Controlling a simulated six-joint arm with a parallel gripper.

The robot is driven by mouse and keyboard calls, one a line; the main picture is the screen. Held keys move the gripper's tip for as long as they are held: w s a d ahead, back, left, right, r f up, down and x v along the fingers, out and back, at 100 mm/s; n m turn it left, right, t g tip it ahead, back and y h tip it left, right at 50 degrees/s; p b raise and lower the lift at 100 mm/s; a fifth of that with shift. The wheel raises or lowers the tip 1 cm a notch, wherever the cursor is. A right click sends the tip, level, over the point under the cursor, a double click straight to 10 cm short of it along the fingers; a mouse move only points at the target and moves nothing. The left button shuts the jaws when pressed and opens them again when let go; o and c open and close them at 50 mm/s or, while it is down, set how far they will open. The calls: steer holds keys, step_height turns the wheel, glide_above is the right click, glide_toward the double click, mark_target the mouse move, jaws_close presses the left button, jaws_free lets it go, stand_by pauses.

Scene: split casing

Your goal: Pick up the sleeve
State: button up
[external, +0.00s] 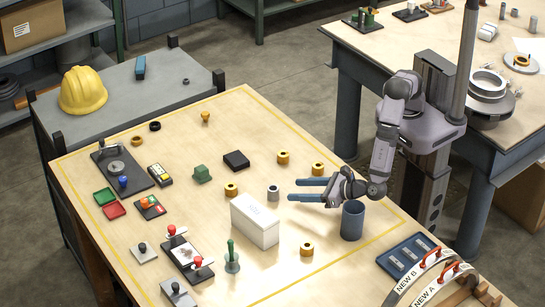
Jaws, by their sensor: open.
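A short grey hollow cylinder, which looks like the sleeve (273,193), stands upright on the wooden table top in the external view. My gripper (293,189) is to its right, with its two blue fingers pointing left toward it. The fingers are apart and nothing shows between them. The fingertips appear a little short of the sleeve; their exact height above the table is hard to tell.
A white box (255,221) stands just in front of the sleeve. A dark blue cup (352,221) stands below my wrist. Brass-coloured rings (283,157) and a black block (236,160) lie nearby. A blue tray (408,256) is at the right edge.

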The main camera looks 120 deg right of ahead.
mark_target(278, 189)
steer(key=shift+p+x, duration=1.4)
steer(key=shift+x, duration=2.25)
steer(key=shift+r, duration=0.1)
steer(key=c, duration=1.2)
steer(key=shift+c, duration=0.2)
steer(key=shift+r, duration=0.1)
step_height(278, 189, up, 10)
steer(key=b, duration=0.3)
steer(key=shift+b, duration=0.3)
